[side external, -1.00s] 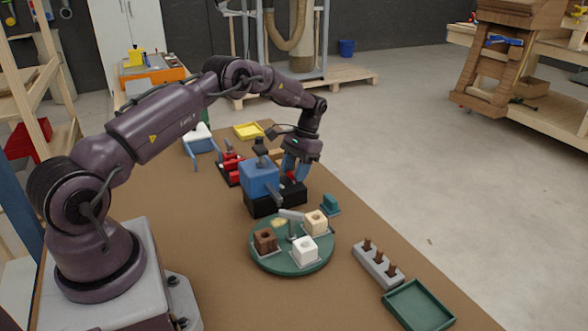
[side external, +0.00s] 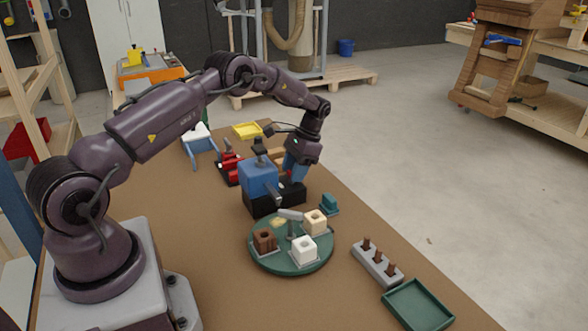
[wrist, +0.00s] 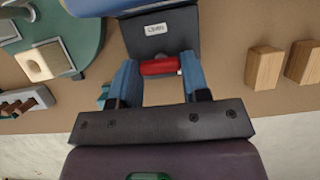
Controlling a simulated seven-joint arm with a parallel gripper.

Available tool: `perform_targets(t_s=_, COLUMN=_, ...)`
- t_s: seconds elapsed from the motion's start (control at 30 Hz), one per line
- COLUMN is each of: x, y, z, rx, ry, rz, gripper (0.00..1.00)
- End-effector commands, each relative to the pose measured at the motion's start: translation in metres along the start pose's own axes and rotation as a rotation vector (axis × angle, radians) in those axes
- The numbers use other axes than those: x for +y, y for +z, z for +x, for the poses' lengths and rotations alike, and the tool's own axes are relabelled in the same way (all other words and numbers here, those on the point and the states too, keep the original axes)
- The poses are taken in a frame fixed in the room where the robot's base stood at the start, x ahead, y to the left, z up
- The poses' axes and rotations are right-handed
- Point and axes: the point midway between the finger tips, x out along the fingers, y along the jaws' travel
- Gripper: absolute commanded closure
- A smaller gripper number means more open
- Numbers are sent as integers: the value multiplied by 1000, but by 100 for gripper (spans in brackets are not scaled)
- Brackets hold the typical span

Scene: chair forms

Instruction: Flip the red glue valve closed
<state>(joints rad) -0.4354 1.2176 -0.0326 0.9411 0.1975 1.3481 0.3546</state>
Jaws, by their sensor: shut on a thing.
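The red glue valve (wrist: 160,67) is a short red bar on the dark block of the glue station. A small white label (wrist: 155,29) sits on the block just above it in the wrist view. My gripper (wrist: 157,70) has its two blue fingers on either side of the red bar and is shut on it. In the side view my gripper (side external: 294,172) is low at the back of the blue-and-black glue station (side external: 259,179). The valve is hidden there behind the station and the fingers.
A green turntable (side external: 291,264) with brown, white and cream blocks stands in front of the station. A grey peg rack (side external: 377,265) and green tray (side external: 419,306) lie front right. A teal block (side external: 329,203) is close by. Red clamps and a blue chair (side external: 203,147) stand behind.

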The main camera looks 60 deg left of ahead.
Motion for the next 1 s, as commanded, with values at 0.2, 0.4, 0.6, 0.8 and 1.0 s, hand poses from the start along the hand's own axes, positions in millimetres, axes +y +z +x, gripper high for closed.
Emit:
perform_targets(t_s=0.2, x=0, y=0, z=-1, rx=3, ry=-2, rz=1, gripper=32)
perform_targets(t_s=0.4, x=0, y=0, z=-1, rx=1, ry=0, rz=0, gripper=32)
perform_targets(t_s=0.6, x=0, y=-1, z=-18, rx=5, ry=-2, rz=-1, gripper=32)
perform_targets(t_s=0.8, x=0, y=-1, z=-61, rx=7, ry=-3, rz=0, gripper=32)
perform_targets(t_s=1.0, x=0, y=-1, z=-98, rx=6, ry=-3, rz=0, gripper=32)
